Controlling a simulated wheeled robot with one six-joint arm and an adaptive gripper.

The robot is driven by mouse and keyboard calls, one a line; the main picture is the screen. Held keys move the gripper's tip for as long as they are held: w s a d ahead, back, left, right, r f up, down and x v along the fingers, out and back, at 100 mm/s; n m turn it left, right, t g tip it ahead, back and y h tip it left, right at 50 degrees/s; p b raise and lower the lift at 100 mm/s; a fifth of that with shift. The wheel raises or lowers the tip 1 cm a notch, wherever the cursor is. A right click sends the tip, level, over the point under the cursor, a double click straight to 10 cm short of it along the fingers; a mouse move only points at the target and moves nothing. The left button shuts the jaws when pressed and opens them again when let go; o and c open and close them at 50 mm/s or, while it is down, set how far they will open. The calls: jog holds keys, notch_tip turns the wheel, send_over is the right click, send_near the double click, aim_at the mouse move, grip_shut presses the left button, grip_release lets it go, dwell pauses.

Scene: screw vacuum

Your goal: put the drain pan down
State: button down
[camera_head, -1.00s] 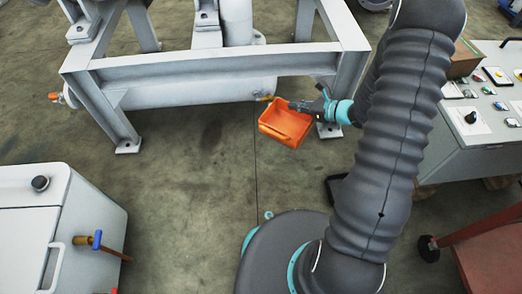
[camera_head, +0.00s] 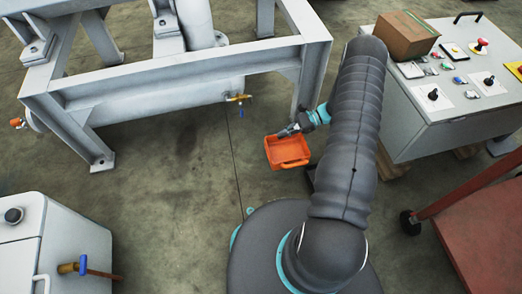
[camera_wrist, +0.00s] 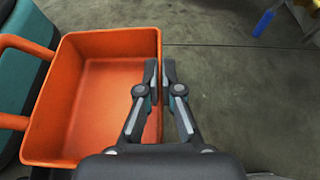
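The drain pan (camera_head: 272,155) is an orange, empty rectangular tray with a loop handle, low over the floor to the right of the grey steel frame's drain valve (camera_head: 238,98). My gripper (camera_head: 283,133) is at its far rim. In the wrist view the pan (camera_wrist: 105,95) fills the left half, with its handle at the left edge. My gripper's fingers (camera_wrist: 158,88) straddle the pan's right wall, one inside and one outside, closed on it. The pan looks about level. I cannot tell whether its bottom touches the floor.
The steel frame (camera_head: 160,80) stands behind. A control console (camera_head: 450,100) with a cardboard box (camera_head: 405,36) is at right, a red cart (camera_head: 480,220) at lower right. A white cabinet (camera_head: 60,240) stands at lower left. Floor (camera_head: 170,180) between is clear.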

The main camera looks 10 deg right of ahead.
jog(key=shift+w+a+f+b, duration=0.3)
jog(key=shift+w+a+f, duration=1.05)
jog(key=shift+f, duration=0.45)
jog(key=shift+w+a+f+b, duration=0.3)
jog(key=shift+w+a+f, duration=1)
jog(key=shift+f, duration=0.5)
jog(key=shift+w+a+f+b, duration=0.3)
jog(key=shift+w+a+f, duration=1.05)
jog(key=shift+f, duration=0.45)
jog(key=shift+f, duration=0.2)
jog(key=c, duration=1.3)
grip_release()
jog(key=shift+r, duration=0.15)
jog(key=shift+r, duration=0.2)
jog(key=v, duration=1.2)
jog(key=shift+f, duration=0.2)
